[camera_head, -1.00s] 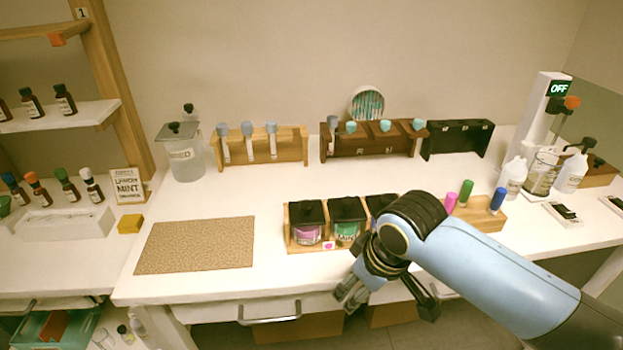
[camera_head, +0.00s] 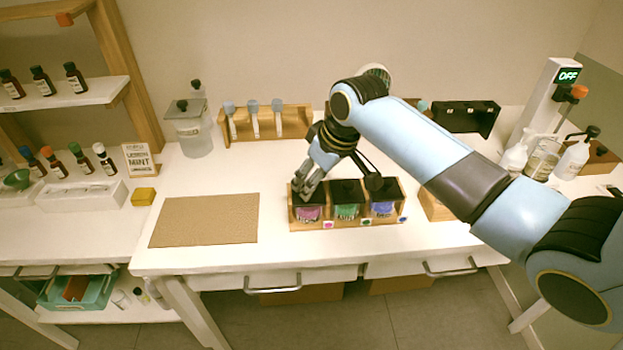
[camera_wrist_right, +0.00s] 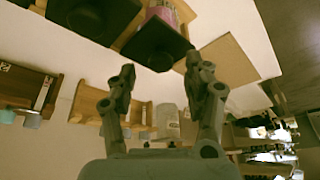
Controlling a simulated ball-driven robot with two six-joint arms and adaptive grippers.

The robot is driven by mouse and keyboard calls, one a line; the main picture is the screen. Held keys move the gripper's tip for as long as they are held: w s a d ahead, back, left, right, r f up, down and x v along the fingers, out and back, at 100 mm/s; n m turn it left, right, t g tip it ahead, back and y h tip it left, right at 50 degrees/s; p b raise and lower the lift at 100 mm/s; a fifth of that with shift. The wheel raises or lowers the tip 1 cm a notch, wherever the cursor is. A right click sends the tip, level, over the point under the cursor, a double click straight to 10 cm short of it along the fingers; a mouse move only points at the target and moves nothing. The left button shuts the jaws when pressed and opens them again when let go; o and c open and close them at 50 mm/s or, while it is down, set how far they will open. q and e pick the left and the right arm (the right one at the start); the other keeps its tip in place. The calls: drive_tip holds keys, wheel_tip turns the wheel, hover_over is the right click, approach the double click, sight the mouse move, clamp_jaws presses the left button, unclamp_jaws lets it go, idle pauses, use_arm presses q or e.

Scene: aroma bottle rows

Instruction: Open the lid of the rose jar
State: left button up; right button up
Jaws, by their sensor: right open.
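The rose jar, with pink contents (camera_head: 308,213), stands at the left end of a wooden rack (camera_head: 345,224) on the white table. My left gripper is not in view.
A green jar (camera_head: 346,210) and a blue jar (camera_head: 382,208) share the rack.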

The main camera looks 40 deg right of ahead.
drive_tip(key=shift+x, duration=0.85)
clamp_jaws()
